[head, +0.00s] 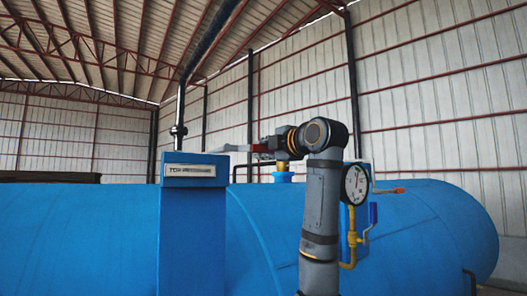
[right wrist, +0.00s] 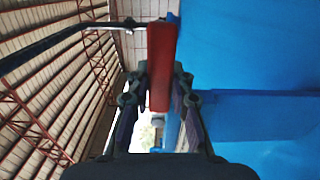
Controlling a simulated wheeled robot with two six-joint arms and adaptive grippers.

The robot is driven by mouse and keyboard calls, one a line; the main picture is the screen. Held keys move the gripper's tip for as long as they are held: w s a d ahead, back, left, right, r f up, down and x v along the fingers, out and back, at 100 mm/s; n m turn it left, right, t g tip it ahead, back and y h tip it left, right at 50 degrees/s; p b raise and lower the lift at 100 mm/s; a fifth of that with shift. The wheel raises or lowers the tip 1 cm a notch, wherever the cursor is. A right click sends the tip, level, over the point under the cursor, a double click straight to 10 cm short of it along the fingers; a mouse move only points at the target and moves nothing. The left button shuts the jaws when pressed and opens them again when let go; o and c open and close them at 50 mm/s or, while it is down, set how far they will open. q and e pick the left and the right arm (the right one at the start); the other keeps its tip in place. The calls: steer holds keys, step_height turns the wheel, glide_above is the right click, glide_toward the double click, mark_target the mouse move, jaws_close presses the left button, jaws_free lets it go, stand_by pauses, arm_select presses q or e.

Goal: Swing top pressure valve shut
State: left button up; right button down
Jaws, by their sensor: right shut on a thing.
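The top pressure valve sits on top of the blue tank, behind a blue post whose label (head: 188,170) seems to read "TOP PRESSURE". Its red lever handle (right wrist: 161,62) stands between the fingers of my right gripper (right wrist: 158,92) in the right wrist view. In the head view my right gripper (head: 264,146) reaches left from the wrist and is shut on this handle. A grey bar (head: 234,148) extends left of the grip, roughly level. The valve body is mostly hidden behind my wrist; a brass and blue fitting (head: 282,173) shows below. My left gripper is not in view.
The blue tank (head: 440,225) fills the lower scene. A pressure gauge (head: 356,184) on a yellow pipe (head: 352,245) stands just right of my forearm, with a blue-handled valve (head: 372,214) and an orange lever (head: 388,190). A dark vertical pipe (head: 180,115) rises behind the post.

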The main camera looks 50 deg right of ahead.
steer(key=shift+r, duration=0.1)
steer(key=c, duration=1.2)
jaws_free()
steer(key=shift+o, duration=0.2)
steer(key=v, duration=1.2)
steer(key=shift+s, duration=0.1)
